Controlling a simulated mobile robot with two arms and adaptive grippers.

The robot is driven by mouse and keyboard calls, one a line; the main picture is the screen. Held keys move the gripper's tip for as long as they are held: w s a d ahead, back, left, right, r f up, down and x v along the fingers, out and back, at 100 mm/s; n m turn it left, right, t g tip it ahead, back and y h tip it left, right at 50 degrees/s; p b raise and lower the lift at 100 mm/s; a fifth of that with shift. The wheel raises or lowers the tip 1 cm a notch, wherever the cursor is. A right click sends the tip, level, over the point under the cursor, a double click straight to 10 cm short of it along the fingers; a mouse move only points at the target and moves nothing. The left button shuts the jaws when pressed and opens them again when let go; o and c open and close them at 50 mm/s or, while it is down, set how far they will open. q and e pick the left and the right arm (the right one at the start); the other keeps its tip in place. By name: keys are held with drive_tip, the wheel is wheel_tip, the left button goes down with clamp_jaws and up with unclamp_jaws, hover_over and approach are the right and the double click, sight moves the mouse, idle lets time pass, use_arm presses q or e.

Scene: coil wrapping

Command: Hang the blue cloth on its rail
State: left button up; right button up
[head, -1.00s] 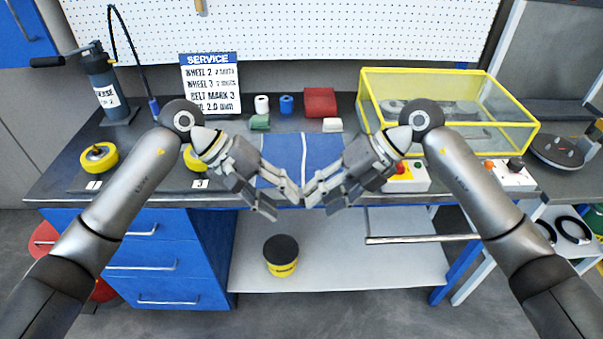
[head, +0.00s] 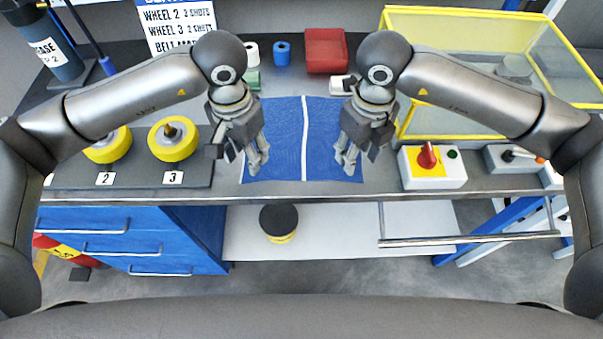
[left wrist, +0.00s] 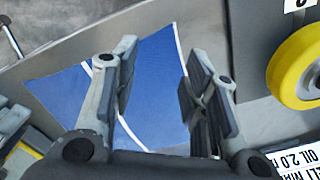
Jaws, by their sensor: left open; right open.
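The blue cloth (head: 320,150) with a white stripe down its middle lies flat on the grey bench top, near the front edge. My left gripper (head: 247,163) is open over the cloth's left side, pointing down. My right gripper (head: 348,165) is open over its right side. Neither holds anything. In the left wrist view the cloth (left wrist: 155,95) shows between and beyond the open fingers of my left gripper (left wrist: 155,85); whether they touch it I cannot tell. A metal rail (head: 470,239) runs horizontally below the bench's front edge at the right.
Yellow wheels (head: 172,139) on a dark numbered plate stand left of the cloth. A switch box (head: 432,168) with a red knob stands to the right. A yellow-framed clear case (head: 480,60) and a red bin (head: 326,50) are behind. A black-lidded tub (head: 279,222) sits on the lower shelf.

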use_arm(q)
drive_tip(key=shift+f, duration=3)
use_arm(e)
drive_tip(key=shift+w+f, duration=0.1)
drive_tip(key=shift+f, duration=2.95)
use_arm(q)
drive_tip(key=shift+w, duration=0.1)
drive_tip(key=shift+f, duration=0.2)
use_arm(e)
drive_tip(key=shift+f, duration=0.2)
use_arm(q)
drive_tip(key=c, duration=0.5)
use_arm(e)
drive_tip(key=c, duration=0.5)
use_arm(q)
clamp_jaws()
use_arm(e)
clamp_jaws()
use_arm(q)
drive_tip(key=shift+r, duration=0.1)
use_arm(e)
drive_tip(key=shift+r, duration=0.1)
